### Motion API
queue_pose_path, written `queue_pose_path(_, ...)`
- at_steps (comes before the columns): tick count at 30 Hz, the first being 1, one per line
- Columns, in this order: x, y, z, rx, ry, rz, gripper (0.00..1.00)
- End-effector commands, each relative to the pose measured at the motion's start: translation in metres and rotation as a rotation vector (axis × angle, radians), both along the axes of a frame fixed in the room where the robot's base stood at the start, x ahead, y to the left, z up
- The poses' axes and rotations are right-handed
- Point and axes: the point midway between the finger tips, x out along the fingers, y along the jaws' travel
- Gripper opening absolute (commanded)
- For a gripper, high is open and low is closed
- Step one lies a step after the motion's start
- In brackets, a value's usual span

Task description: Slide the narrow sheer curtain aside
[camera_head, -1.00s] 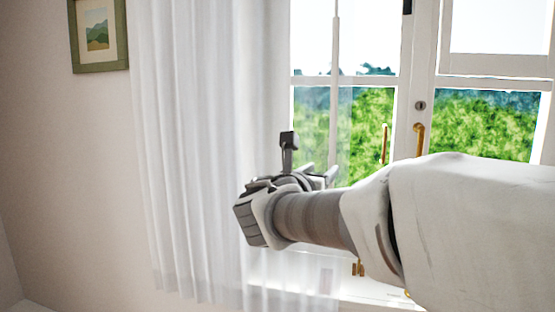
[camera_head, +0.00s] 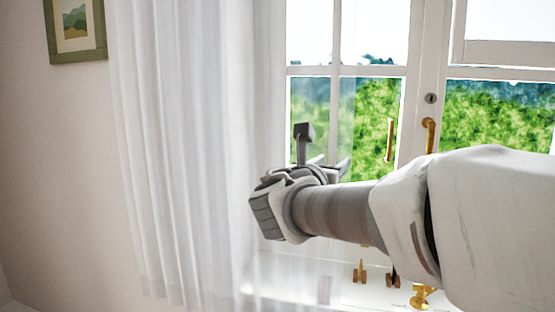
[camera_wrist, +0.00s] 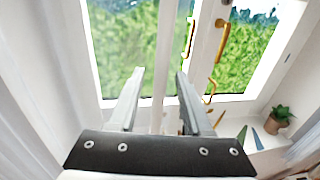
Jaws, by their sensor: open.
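The white sheer curtain (camera_head: 175,150) hangs in long folds on the left of the window in the head view. Its right edge is thin and see-through. My gripper (camera_head: 335,165) is right of most of the folds, in front of the window's left pane, and points towards the window. In the wrist view, the two fingers of my gripper (camera_wrist: 160,75) are apart with nothing clearly held. A pale vertical strip shows between them; I cannot tell whether it is window frame or cloth. Pale cloth-like folds (camera_wrist: 40,90) show at the left of the wrist view.
The window frame (camera_head: 425,70) has brass handles (camera_head: 390,140). Brass fittings (camera_head: 420,297) are low by the sill. A potted plant (camera_wrist: 279,118) stands at the right of the wrist view. A green-framed picture (camera_head: 75,30) hangs on the left wall.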

Motion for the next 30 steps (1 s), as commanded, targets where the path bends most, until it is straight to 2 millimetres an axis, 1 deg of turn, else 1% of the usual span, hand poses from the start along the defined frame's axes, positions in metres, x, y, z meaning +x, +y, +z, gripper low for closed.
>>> queue_pose_path(14,-0.0008,-0.0018,0.0001,0.000,0.000,0.000,0.50)
queue_pose_path(15,-0.0008,-0.0018,0.0001,0.000,0.000,0.000,0.48)
queue_pose_path(23,-0.0008,-0.0018,0.0001,0.000,0.000,0.000,0.01)
queue_pose_path(30,-0.0007,-0.0018,0.0002,0.000,0.000,0.000,0.00)
